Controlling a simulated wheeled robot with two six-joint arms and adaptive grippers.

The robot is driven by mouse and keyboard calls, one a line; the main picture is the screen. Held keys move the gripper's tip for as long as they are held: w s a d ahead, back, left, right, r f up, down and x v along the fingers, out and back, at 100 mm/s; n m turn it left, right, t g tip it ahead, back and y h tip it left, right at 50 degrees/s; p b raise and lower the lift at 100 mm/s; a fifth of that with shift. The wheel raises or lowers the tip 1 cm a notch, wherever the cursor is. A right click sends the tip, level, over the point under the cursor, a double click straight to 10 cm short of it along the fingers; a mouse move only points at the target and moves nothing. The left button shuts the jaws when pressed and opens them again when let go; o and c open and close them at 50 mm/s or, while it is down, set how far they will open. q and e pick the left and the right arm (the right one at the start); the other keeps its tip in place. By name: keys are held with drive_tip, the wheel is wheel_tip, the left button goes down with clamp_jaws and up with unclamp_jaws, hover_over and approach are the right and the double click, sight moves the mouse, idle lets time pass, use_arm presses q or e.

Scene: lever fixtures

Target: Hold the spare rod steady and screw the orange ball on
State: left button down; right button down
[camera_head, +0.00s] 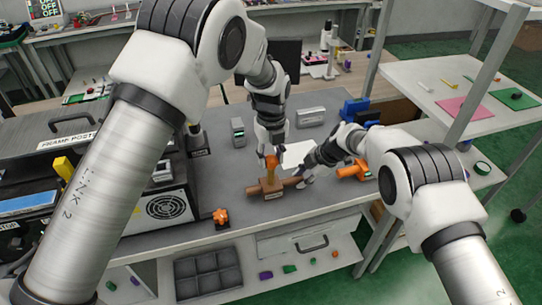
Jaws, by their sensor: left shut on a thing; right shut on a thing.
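The orange ball (271,161) is in my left gripper (270,154), which points down from above and is shut on it. A short orange-brown piece shows directly under the ball. Below it a brown rod (254,191) lies roughly level across a small tan block (273,195) on the grey bench. My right gripper (302,178) comes in from the right and is shut at the rod's right end. The fingers hide that end. Whether the ball touches the piece under it is too small to tell.
An orange fixture (350,172) stands right of my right gripper, and an orange knob (221,215) sits at the bench's front edge. A white sheet (297,153) lies behind the rod. A black box with a fan grille (166,207) stands left.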

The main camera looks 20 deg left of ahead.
use_arm(q)
drive_tip(key=c, duration=0.6)
unclamp_jaws()
drive_tip(key=shift+o, duration=0.2)
drive_tip(key=shift+r, duration=0.1)
drive_tip(key=shift+r, duration=1.4)
